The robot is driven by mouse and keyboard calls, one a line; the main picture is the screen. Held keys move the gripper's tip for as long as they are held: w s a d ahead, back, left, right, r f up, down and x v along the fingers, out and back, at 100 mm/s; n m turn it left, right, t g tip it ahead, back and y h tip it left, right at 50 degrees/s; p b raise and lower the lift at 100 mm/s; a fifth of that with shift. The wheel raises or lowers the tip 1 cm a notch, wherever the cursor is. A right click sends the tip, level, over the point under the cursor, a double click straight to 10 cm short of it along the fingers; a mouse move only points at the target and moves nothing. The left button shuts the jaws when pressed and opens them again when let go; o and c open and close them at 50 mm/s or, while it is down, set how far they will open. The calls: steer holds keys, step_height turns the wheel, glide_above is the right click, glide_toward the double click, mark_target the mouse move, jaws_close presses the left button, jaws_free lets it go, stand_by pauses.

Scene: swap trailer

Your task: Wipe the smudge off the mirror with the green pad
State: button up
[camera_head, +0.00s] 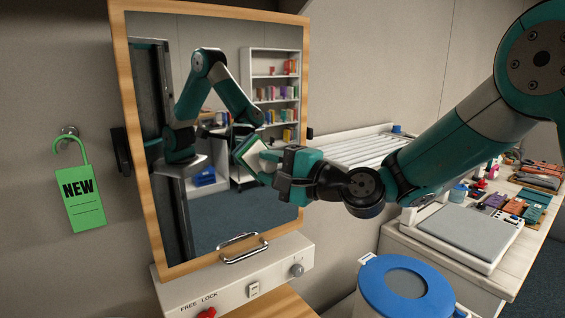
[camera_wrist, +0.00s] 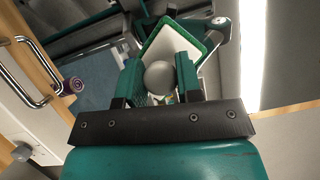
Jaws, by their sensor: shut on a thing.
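The mirror (camera_head: 240,205) stands in a light wooden frame and tilts slightly in the head view. My gripper (camera_head: 273,164) is in front of its middle right part. In the wrist view my gripper (camera_wrist: 159,68) is shut on the round grey knob of the green pad (camera_wrist: 176,42), whose back is white with a green rim. In the head view the pad (camera_head: 251,160) is at the glass side of my gripper, partly mixed with its reflection. I cannot tell whether it touches the glass. I cannot make out the smudge.
A metal handle (camera_head: 244,248) and a white panel (camera_head: 235,280) with knobs are below the mirror. A green "NEW" tag (camera_head: 80,205) hangs at left. A blue-lidded bin (camera_head: 370,290) and a crowded counter (camera_head: 395,244) are at right. The mirror's lower glass is clear.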

steer(key=shift+s+a, duration=0.15)
steer(key=shift+a, duration=0.1)
steer(key=shift+s+f+b, duration=0.1)
steer(key=shift+f+b, duration=0.05)
steer(key=shift+b, duration=0.2)
steer(key=shift+s+d+b, duration=0.75)
steer(key=shift+s+d, duration=0.1)
steer(key=shift+s, duration=0.25)
steer(key=shift+s+d+b, duration=0.7)
steer(key=shift+s+d, duration=0.1)
steer(key=shift+s, duration=0.3)
steer(key=shift+s+d+b, duration=0.4)
steer(key=shift+s+d, duration=0.05)
steer(key=shift+s, duration=0.2)
steer(key=shift+s+d+b, duration=0.4)
steer(key=shift+s, duration=0.2)
